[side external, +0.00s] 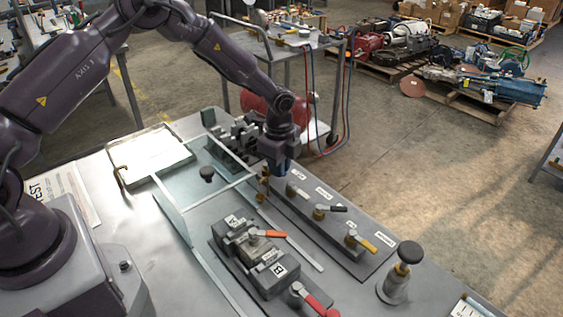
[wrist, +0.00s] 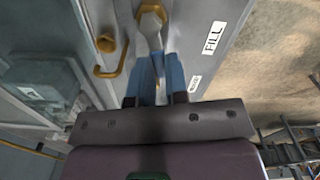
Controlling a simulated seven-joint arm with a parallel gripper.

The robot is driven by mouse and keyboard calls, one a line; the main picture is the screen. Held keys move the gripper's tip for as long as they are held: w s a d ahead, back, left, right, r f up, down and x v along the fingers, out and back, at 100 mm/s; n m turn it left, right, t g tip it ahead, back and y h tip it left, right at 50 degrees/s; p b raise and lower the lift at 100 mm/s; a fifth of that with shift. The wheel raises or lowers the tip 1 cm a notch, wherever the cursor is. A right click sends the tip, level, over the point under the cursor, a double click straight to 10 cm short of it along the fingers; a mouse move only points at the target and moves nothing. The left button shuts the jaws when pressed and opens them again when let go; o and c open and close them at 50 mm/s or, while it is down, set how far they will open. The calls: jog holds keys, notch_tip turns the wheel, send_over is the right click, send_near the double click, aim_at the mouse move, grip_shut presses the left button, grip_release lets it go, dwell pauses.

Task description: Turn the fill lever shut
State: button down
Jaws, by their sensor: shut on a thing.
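My gripper (wrist: 160,80) has its blue fingers closed on the pale fill lever (wrist: 154,36), one finger on each side of the handle. The lever's brass hub (wrist: 150,12) shows at the top of the wrist view, with the FILL label (wrist: 213,38) to its right. In the side view my gripper (side external: 282,168) points down at the far end of the grey valve panel (side external: 375,262). There its fingertips are small, and the exact contact with the lever cannot be made out.
Levers with black (side external: 332,208) and yellow (side external: 362,243) handles stand further along the panel. A block fixture with an orange-red lever (side external: 272,234) and a red lever (side external: 320,304) lies in front. A clear guard panel (side external: 172,210), a black-knobbed plunger (side external: 397,275) and a brass hook pipe (wrist: 112,62) are close by.

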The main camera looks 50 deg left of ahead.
jog(key=shift+s+m, duration=0.3)
jog(key=shift+m, duration=0.4)
jog(key=shift+s+m, duration=0.25)
jog(key=shift+m, duration=0.45)
jog(key=c, duration=1.1)
grip_release()
